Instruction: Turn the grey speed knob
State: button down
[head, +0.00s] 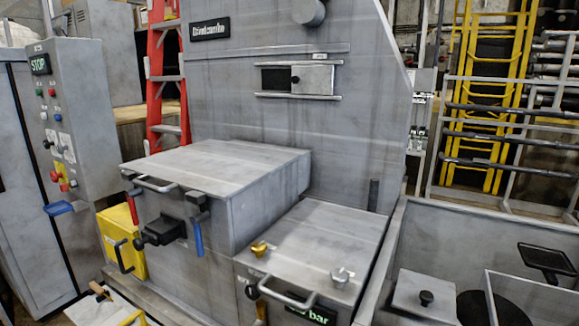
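A small grey knob (341,277) stands on the top of the low grey box at the front middle, right of a gold knob (260,248). A larger grey round knob (310,12) sticks out of the tall grey panel at the top edge of the view. I cannot tell which of these is the speed knob, as no speed label is readable. My gripper is not in view, and nothing touches either knob.
A control box (85,120) with a STOP sign and several buttons stands at left. A bigger grey box (215,168) with handles rises left of the low box. A bar handle (287,294) juts from the low box's front. An open grey bin (490,225) lies at right.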

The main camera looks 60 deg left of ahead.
aim_at(60, 150)
jog(key=u, duration=2.95)
jog(key=i+j, duration=0.2)
